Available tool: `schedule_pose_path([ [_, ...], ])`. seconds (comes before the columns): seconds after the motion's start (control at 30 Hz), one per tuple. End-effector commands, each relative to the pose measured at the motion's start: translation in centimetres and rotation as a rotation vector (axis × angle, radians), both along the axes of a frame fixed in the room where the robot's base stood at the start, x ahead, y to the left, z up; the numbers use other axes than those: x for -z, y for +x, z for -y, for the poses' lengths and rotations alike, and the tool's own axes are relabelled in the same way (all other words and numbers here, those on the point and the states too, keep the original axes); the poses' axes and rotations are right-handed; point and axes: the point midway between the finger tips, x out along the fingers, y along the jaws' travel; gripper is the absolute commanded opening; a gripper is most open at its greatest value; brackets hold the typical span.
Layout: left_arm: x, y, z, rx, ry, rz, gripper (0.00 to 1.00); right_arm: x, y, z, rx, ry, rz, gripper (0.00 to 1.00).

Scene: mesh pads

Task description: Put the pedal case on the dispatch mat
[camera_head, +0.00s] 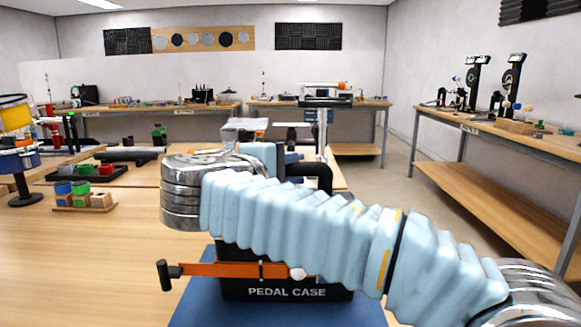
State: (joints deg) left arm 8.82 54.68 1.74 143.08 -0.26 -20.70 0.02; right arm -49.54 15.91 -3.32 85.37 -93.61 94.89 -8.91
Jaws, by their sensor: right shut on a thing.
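The pedal case (287,293) is a black box with its name in white on the front, low in the middle of the head view. An orange bar with a black end piece at the left crosses its front. My right arm's pale blue sleeve hides its upper part. The blue dispatch mat (200,305) shows beneath and around the case; I cannot tell whether the case touches it. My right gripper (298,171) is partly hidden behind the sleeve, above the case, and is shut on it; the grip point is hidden. My left gripper is out of view.
A wooden table (80,255) spreads to the left, with bare room beside the mat. A small holder with coloured blocks (85,205) and a black tray (85,173) stand there. A yellow and blue stand (22,160) is at the far left. Benches line the walls.

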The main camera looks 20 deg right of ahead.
Motion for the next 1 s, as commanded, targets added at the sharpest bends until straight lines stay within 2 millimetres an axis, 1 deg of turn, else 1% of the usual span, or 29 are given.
schedule_pose_path([
  [0.03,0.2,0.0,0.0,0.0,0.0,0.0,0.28,0.1,0.0,0.0,0.0,0.001,0.004,0.0],
  [0.07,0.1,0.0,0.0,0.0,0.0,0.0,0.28,0.2,0.0,0.0,0.0,0.0,0.0,0.35],
  [0.2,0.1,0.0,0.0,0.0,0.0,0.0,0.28,0.1,0.0,0.0,0.0,-0.001,-0.001,0.56],
  [0.23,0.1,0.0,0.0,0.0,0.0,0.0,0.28,0.1,0.0,0.0,0.0,-0.001,-0.001,0.57],
  [0.5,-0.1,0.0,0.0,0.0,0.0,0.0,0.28,-0.1,0.0,0.0,0.0,0.0,0.0,0.57],
  [0.57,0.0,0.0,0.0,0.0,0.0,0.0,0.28,-0.1,-0.2,-0.3,-0.001,0.0,-0.001,0.57],
  [0.67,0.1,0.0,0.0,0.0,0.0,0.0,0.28,-0.3,-1.1,-1.4,-0.003,-0.001,0.0,0.57],
  [0.9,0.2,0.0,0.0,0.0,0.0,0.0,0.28,-1.2,-4.8,-5.4,-0.005,0.0,0.0,0.57],
  [1.0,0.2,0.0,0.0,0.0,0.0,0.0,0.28,-1.6,-6.2,-6.8,-0.002,0.0,-0.001,0.57],
])
